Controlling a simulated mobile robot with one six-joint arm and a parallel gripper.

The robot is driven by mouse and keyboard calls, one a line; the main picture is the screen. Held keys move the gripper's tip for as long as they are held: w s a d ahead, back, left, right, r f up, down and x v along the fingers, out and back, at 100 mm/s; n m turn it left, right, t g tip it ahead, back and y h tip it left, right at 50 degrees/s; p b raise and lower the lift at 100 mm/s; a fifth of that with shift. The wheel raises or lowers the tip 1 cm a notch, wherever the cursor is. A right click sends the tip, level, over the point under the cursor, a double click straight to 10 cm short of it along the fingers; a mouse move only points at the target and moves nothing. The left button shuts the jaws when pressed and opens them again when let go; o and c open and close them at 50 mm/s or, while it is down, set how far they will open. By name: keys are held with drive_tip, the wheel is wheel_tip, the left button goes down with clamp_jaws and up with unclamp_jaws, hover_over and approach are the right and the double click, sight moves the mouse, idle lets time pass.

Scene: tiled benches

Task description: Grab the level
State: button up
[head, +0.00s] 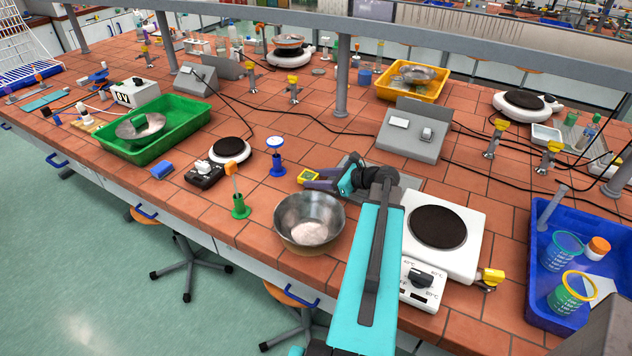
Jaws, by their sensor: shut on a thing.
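The level (308,176) looks like a small yellow block with a dark face, at the middle of the bench. My gripper (314,181) reaches in from the right with its purple-grey fingers at the level and is shut on it. The fingers and the arm hide part of the level. I cannot tell whether it touches the tiles or is lifted a little.
A white hotplate (467,258) is right of my arm. A green-based stand (240,208) and blue stand (277,164) are at left. A blue tray (540,318) is far right.

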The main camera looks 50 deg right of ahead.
wheel_tip(320, 180, up, 9)
drive_tip(key=b, duration=0.2)
idle(0.5)
idle(0.4)
drive_tip(key=shift+r, duration=0.1)
